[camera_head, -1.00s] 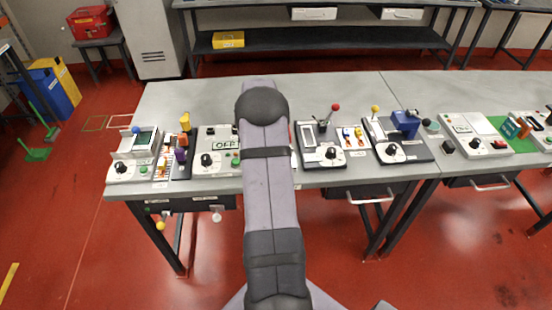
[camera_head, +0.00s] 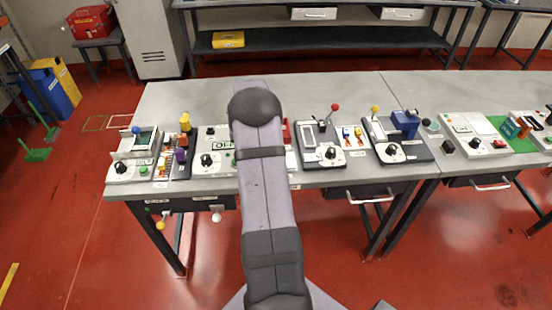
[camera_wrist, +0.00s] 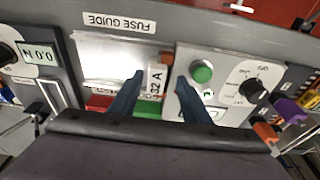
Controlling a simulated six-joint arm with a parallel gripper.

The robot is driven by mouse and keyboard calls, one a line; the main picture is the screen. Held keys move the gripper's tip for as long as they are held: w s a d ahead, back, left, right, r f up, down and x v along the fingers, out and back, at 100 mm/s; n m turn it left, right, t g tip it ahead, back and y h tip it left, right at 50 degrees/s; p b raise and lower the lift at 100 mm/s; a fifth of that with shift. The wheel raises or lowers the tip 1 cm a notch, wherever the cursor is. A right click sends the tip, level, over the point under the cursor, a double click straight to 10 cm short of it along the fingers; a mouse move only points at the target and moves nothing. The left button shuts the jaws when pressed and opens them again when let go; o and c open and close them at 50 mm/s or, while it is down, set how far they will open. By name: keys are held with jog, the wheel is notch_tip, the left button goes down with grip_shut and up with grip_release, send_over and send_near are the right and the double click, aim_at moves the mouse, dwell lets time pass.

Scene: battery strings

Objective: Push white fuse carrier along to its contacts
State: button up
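The white fuse carrier (camera_wrist: 156,80), marked "32 A", shows in the wrist view between the two dark fingers of my gripper (camera_wrist: 159,80). The fingers straddle it, with a narrow gap seeming to show on each side, so the gripper looks open around it. The carrier lies at the right end of a bright metal guide (camera_wrist: 105,60) below the "FUSE GUIDE" label (camera_wrist: 119,21). Its lower end is near a green block (camera_wrist: 148,109) and partly hidden. I cannot make out the contacts. In the head view my arm hides the gripper and carrier.
A panel with a green button (camera_wrist: 202,73) and a black knob (camera_wrist: 254,90) stands right of the carrier. A red block (camera_wrist: 98,103) is at lower left. In the head view, several other devices line the grey bench (camera_head: 330,95), whose rear is clear.

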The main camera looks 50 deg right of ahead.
jog(key=shift+r, duration=0.1)
jog(key=shift+s+a+r+b, duration=0.2)
jog(key=shift+r+b, duration=0.25)
jog(key=shift+r, duration=0.7)
jog(key=shift+s+a+r+b, duration=0.15)
jog(key=shift+r+b, duration=0.35)
jog(key=shift+r, duration=0.7)
jog(key=shift+s+a+r+b, duration=0.2)
jog(key=shift+r+b, duration=0.25)
jog(key=shift+r, duration=0.7)
